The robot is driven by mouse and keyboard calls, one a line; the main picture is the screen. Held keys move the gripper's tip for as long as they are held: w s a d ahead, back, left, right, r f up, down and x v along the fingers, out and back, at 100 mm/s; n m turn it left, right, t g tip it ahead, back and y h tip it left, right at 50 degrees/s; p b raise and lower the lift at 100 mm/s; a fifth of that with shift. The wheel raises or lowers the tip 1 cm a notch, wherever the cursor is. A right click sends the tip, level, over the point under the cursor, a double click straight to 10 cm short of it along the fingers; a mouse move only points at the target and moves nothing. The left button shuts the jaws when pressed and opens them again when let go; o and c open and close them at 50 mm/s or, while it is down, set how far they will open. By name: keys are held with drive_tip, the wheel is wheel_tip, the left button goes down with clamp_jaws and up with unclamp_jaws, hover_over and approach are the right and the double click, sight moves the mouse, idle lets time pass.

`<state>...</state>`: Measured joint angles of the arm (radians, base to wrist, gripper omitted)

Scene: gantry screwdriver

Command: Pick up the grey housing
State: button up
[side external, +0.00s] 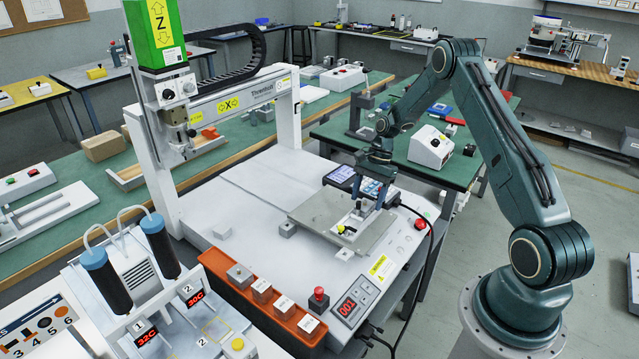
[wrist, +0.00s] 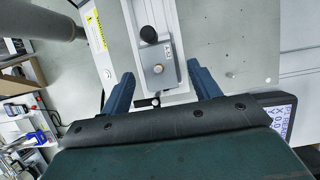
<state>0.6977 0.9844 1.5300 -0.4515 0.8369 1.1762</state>
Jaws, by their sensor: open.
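My gripper (wrist: 160,72) is open, with one dark blue finger on each side of the housing and a visible gap on both sides. In the side view my gripper (side external: 366,204) points down over the grey fixture plate (side external: 312,212) on the machine bed. The housing is small and partly hidden by the fingers there. I cannot tell the exact height of the fingertips.
A black round knob (wrist: 148,34) stands close to the housing. A display unit (side external: 341,174) lies behind the plate. An orange tray (side external: 273,300) with several blocks lines the front edge. The white gantry (side external: 225,100) stands at the left. The bed's left part is mostly clear.

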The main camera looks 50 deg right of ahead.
drive_tip(key=shift+a+f, duration=0.2)
drive_tip(key=shift+f, duration=0.25)
drive_tip(key=shift+c, duration=0.4)
drive_tip(key=c, duration=1)
